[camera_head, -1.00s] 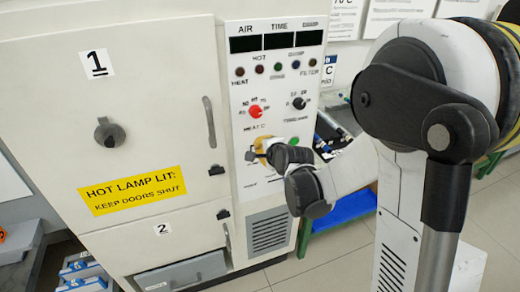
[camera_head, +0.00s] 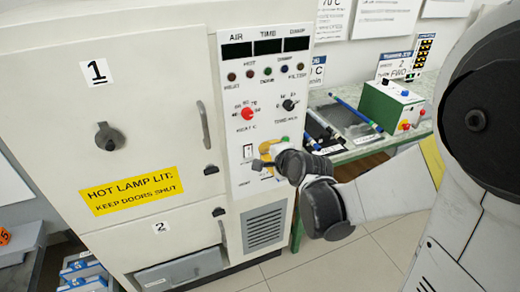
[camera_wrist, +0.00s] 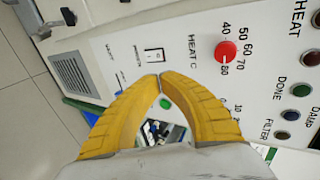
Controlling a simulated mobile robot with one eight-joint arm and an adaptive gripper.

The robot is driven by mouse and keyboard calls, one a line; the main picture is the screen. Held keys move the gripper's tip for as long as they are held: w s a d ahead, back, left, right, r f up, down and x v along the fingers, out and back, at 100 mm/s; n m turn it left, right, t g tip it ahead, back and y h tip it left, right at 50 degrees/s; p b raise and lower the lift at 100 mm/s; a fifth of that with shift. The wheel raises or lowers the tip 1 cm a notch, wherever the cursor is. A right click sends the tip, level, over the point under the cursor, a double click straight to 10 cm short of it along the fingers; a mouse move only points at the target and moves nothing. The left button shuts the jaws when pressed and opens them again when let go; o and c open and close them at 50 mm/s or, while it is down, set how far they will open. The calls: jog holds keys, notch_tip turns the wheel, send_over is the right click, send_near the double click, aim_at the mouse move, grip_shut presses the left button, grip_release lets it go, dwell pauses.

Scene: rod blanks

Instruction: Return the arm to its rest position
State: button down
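My gripper (camera_head: 262,163) is in front of the lower part of the oven's control panel (camera_head: 238,110). Its yellow fingers (camera_wrist: 157,88) meet at the tips in the wrist view, with nothing held between them. The wrist view shows a white rocker switch (camera_wrist: 153,55), a red knob (camera_wrist: 225,51) and a green button (camera_wrist: 165,103) near the fingers. Whether the fingertips touch the panel cannot be told. My arm reaches in from the right and is bent, with its forearm stretched toward the panel.
The white cabinet has an upper door marked 1 (camera_head: 140,95) and a lower door marked 2 (camera_head: 180,240), both looking shut. A bench (camera_head: 375,140) with a green-and-white box (camera_head: 390,105) and rods stands right of it. Floor (camera_head: 365,255) in front is clear.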

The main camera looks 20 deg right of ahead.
jog(key=shift+s+d+r, duration=0.1)
jog(key=shift+s+r, duration=0.3)
jog(key=shift+s, duration=0.05)
jog(key=s+r+n+g, duration=0.1)
jog(key=s+n+g, duration=0.1)
jog(key=s+n, duration=0.6)
jog(key=s+a+r+n+g+h, duration=0.1)
jog(key=s+r+n+g, duration=0.1)
jog(key=s+n, duration=0.6)
jog(key=s+g, duration=0.1)
jog(key=s, duration=0.5)
jog(key=shift+a+n, duration=0.3)
jog(key=shift+n, duration=0.1)
jog(key=shift+s+r, duration=0.1)
